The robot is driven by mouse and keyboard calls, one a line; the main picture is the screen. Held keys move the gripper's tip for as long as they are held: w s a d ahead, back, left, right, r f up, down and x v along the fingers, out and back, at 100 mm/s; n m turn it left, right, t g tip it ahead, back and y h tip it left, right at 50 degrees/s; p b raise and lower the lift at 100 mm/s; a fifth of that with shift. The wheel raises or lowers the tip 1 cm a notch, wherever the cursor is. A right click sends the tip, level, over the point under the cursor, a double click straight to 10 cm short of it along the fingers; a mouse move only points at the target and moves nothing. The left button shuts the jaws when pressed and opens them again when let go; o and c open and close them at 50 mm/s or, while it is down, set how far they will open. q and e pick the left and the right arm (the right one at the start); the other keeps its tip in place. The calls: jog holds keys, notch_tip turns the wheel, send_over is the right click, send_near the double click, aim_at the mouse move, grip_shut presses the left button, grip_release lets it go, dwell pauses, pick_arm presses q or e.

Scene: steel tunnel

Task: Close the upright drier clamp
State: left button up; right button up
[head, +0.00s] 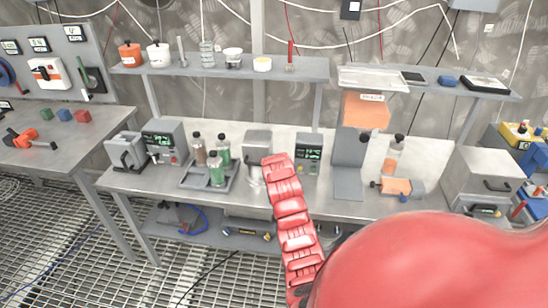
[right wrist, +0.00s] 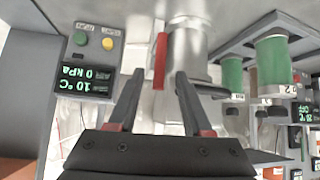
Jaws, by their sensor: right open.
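The drier (head: 257,141) is a grey unit on the middle of the steel bench, partly hidden behind my red right arm. In the right wrist view, which looks upside down, its shiny metal cylinder (right wrist: 188,50) hangs in the middle of the picture. A red clamp lever (right wrist: 160,61) stands upright beside the cylinder. My right gripper (right wrist: 153,78) is open and empty, with the lever in line with the gap between its fingertips. I cannot tell whether a finger touches the lever or cylinder. My right fingers are hidden in the head view. My left gripper is not in view.
A display unit (head: 308,153) stands right of the drier, reading 10 °C and 0 kPa in the wrist view (right wrist: 85,78). A tray (head: 191,180) with green bottles (right wrist: 273,62) stands left of it. A grey stand (head: 348,150) is farther right. A shelf (head: 215,68) runs above.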

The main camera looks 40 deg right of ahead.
jog(key=b+v, duration=0.3)
jog(key=v, duration=1)
jog(key=shift+b, duration=0.3)
jog(key=shift+a, duration=0.1)
